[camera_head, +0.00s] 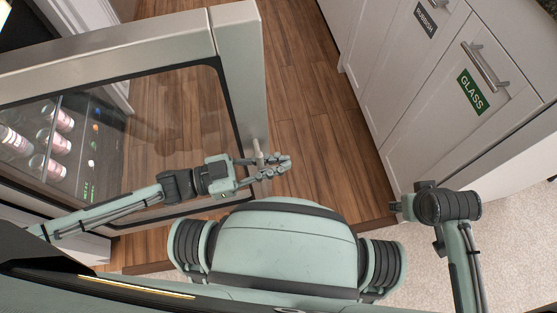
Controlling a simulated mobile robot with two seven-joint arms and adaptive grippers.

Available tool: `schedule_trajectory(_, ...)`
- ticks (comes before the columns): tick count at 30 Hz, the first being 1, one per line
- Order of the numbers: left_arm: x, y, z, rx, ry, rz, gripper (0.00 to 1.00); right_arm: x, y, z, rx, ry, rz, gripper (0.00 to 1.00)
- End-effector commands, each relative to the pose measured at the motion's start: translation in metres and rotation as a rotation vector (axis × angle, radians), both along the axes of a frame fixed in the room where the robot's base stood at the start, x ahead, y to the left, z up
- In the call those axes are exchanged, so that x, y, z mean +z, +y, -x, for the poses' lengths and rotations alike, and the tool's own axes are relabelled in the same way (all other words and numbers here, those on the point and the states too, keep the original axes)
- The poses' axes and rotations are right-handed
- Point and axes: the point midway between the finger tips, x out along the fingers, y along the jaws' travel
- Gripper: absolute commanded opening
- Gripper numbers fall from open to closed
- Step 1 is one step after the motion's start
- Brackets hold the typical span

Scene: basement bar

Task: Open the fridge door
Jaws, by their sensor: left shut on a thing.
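The fridge door (238,60) has a steel frame around a dark-edged glass panel. It stands open, swung out from the fridge, and the wooden floor shows through its glass. Its handle (258,152) is a short light bar at the door's free edge. My left gripper (272,168) is at this handle, its fingers shut around it. The part of the handle between the fingers is hidden. My right arm (450,206) is at the lower right, apart from the door; I cannot make out its gripper.
Several cans (55,140) stand on fridge shelves at the left. White cabinets (440,85) line the right, one with a green GLASS label (471,92) and a metal handle (484,66). Open wooden floor (312,110) lies between door and cabinets. A pale carpet (500,245) is at the lower right.

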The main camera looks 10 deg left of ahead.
Motion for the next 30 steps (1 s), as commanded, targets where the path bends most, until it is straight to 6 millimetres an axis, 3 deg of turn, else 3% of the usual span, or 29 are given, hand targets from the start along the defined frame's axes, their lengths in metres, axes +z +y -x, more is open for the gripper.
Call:
schedule_trajectory(2,-0.001,0.002,-0.001,0.002,0.000,-0.002,0.00,0.000,0.000,0.000,0.000,0.000,0.000,0.40)
schedule_trajectory(3,-0.001,0.002,-0.001,0.002,0.000,-0.002,0.10,0.000,0.000,0.000,0.000,0.001,0.000,0.40)
schedule_trajectory(7,0.000,0.002,-0.001,0.002,0.000,-0.002,0.26,0.000,0.000,0.001,0.000,0.002,0.000,0.40)
schedule_trajectory(17,0.002,0.001,0.000,0.001,-0.001,-0.001,0.27,-0.001,0.000,0.006,0.000,0.011,0.001,0.40)
schedule_trajectory(22,0.022,0.001,0.000,-0.001,-0.002,-0.002,0.27,-0.001,0.000,0.005,0.000,0.009,0.002,0.40)
schedule_trajectory(30,0.074,0.001,0.000,0.000,-0.002,-0.003,0.27,-0.001,0.000,0.004,0.000,0.007,0.001,0.40)
